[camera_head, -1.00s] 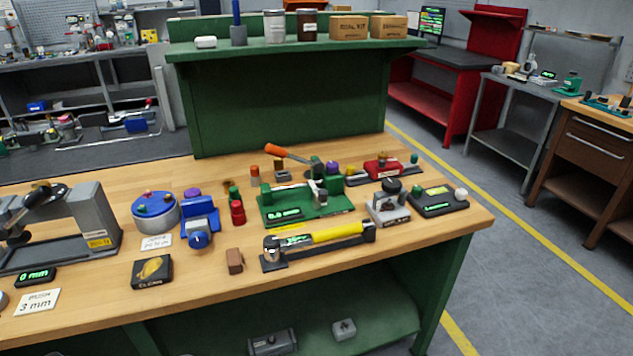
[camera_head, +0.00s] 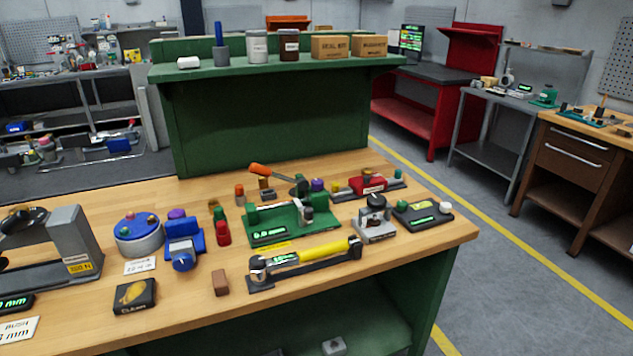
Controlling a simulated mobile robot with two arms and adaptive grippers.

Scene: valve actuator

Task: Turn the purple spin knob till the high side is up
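Two small purple round parts show on the wooden workbench. One purple part (camera_head: 177,214) stands just behind the blue vise-like device (camera_head: 184,243) at the left-middle. The other purple part (camera_head: 317,185) stands behind the green fixture (camera_head: 290,225), next to a dark part and the orange-handled lever (camera_head: 268,172). Both are too small to tell which is the spin knob or which side is high. Neither of my grippers is in view.
A blue turntable (camera_head: 138,232) stands left of the blue device. A yellow-handled torque tool (camera_head: 320,252) lies in front of the green fixture. A grey press (camera_head: 70,240) stands at the left. The bench's front right surface (camera_head: 410,245) is bare.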

